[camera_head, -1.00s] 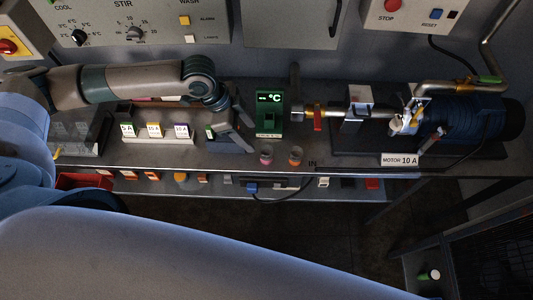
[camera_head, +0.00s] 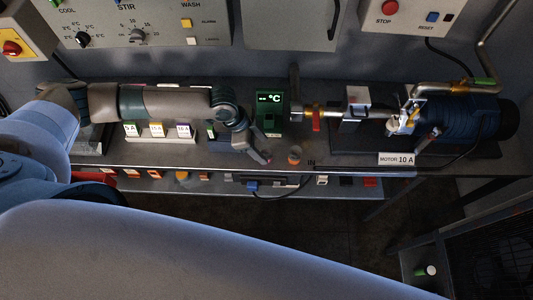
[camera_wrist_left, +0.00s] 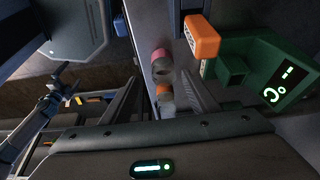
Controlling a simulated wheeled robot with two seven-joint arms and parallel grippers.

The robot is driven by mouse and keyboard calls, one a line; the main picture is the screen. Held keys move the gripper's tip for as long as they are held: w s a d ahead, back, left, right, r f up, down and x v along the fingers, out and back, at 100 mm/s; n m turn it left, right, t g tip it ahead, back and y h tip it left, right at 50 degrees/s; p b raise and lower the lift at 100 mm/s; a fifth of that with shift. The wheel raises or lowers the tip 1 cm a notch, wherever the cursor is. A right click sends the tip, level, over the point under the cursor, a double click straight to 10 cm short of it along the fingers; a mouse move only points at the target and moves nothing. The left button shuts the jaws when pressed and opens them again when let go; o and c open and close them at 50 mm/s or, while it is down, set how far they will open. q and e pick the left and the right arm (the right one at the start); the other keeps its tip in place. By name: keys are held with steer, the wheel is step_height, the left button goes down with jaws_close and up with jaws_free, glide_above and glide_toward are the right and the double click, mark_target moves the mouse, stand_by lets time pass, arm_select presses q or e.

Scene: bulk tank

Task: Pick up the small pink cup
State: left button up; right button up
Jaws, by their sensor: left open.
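The small pink cup (camera_head: 266,160) stands near the front edge of the bench, mostly hidden by my left gripper in the head view. In the left wrist view the pink cup (camera_wrist_left: 161,56) shows beyond the fingertips, within the gap between them. My left gripper (camera_head: 258,152) is open and over or beside the cup; its two fingers also spread on either side of the gap in the left wrist view (camera_wrist_left: 160,82). Contact with the cup cannot be told.
An orange cup (camera_head: 295,158) stands close to the right of the pink cup. A green °C display unit (camera_head: 269,120) stands just behind. A motor (camera_head: 470,120) on a dark base is farther right. Labelled blocks (camera_head: 157,131) stand left. A shelf with small parts runs below.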

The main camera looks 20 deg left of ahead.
mark_target(266, 152)
arm_select(q)
steer(key=shift+f, duration=0.1)
steer(key=shift+w+d+f+p, duration=0.2)
steer(key=shift+f+p, duration=0.4)
steer(key=p+x, duration=0.1)
steer(key=x, duration=0.1)
steer(key=shift+w+f, duration=0.2)
steer(key=shift+f, duration=0.15)
steer(key=shift+d+f, duration=0.2)
steer(key=shift+f, duration=0.3)
steer(key=c, duration=1.1)
